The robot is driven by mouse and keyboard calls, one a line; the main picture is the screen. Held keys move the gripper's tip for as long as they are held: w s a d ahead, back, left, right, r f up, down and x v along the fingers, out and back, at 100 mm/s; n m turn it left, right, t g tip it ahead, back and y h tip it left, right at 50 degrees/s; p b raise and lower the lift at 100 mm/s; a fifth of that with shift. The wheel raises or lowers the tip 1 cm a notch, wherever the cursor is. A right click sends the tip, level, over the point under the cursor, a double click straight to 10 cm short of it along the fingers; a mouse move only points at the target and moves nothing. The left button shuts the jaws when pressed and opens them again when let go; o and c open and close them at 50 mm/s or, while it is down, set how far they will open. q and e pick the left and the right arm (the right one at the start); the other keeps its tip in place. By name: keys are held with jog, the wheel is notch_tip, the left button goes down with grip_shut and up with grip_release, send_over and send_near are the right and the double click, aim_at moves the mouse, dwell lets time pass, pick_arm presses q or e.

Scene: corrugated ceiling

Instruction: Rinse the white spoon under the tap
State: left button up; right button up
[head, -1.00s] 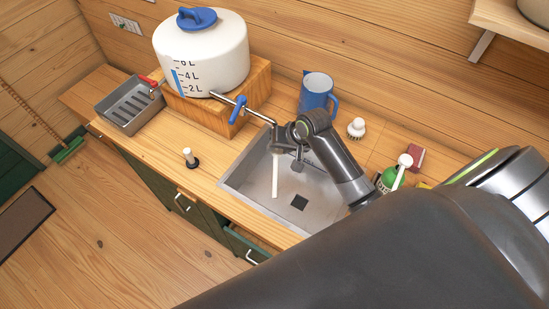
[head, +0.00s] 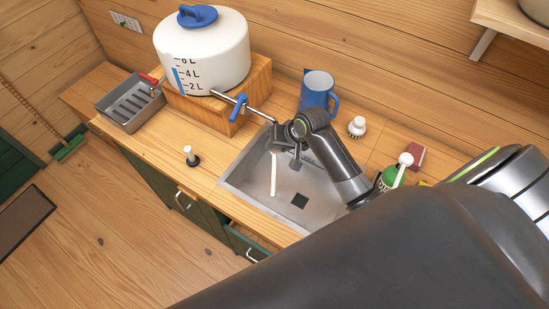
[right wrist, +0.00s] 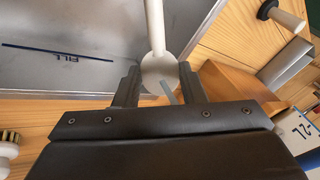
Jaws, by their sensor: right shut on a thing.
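The white spoon (head: 273,176) hangs with its handle down over the grey sink basin (head: 316,212). My right gripper (head: 284,146) is shut on the spoon near its bowl end. In the right wrist view the spoon (right wrist: 155,28) shows its round bowl between the fingertips of my right gripper (right wrist: 160,82). The tap (head: 259,114) is a thin metal pipe with a blue lever (head: 238,106), coming from the white water tank (head: 203,55). Its spout end is close to my right gripper. I cannot tell whether water runs. My left gripper is not in view.
A blue jug (head: 317,92) and a white brush (head: 357,126) stand behind the sink. A green bottle (head: 388,177) is to the right. A small white-topped plunger-like item (head: 190,156) stands left of the sink. A grey drying tray (head: 130,103) is at the far left.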

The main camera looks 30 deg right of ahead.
aim_at(274, 173)
jog(key=shift+s+a, duration=0.55)
jog(key=shift+s, duration=0.65)
jog(key=shift+s+a, duration=0.55)
jog(key=shift+s, duration=0.7)
jog(key=shift+s+a, duration=0.55)
jog(key=shift+s, duration=0.65)
jog(key=s+a+r, duration=0.2)
jog(key=s+r, duration=0.2)
jog(key=shift+s, duration=0.3)
jog(key=shift+f, duration=0.1)
